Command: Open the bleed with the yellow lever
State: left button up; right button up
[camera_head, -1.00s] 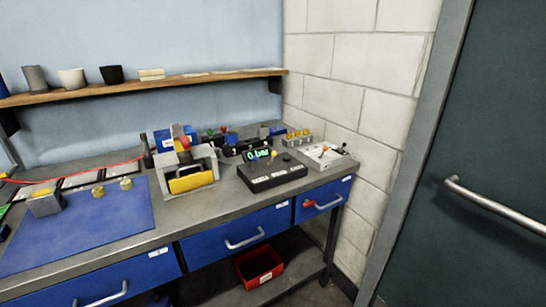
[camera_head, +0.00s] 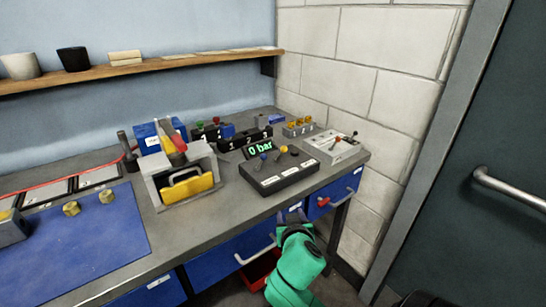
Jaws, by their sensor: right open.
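A black control box (camera_head: 279,173) stands on the right part of the grey bench. Its green display (camera_head: 261,148) reads 0 bar. My right gripper (camera_head: 293,214) is open and empty at the front edge of the bench, below and in front of the box, apart from the levers. My green right arm comes up from the bottom of the picture. My left gripper is out of view.
Blue drawers (camera_head: 225,255) with handles lie under the bench, partly behind my arm. A blue mat (camera_head: 85,240) lies at left.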

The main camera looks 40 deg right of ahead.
aim_at(284, 150)
notch_tip(284, 150, up, 12)
jog(key=w+d+f+m+t+h, duration=0.1)
jog(key=w+m+t+h, duration=0.1)
jog(key=w+t+h, duration=0.15)
jog(key=shift+t+y, duration=0.25)
jog(key=p+x, duration=0.3)
jog(key=x, duration=0.9)
jog(key=shift+w+d+r+p, duration=0.1)
jog(key=shift+w+d+p, duration=0.1)
jog(key=shift+d+p, duration=0.15)
jog(key=shift+w+d, duration=0.2)
jog(key=shift+w, duration=0.05)
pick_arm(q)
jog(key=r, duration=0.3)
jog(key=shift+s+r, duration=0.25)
pick_arm(e)
grip_shut()
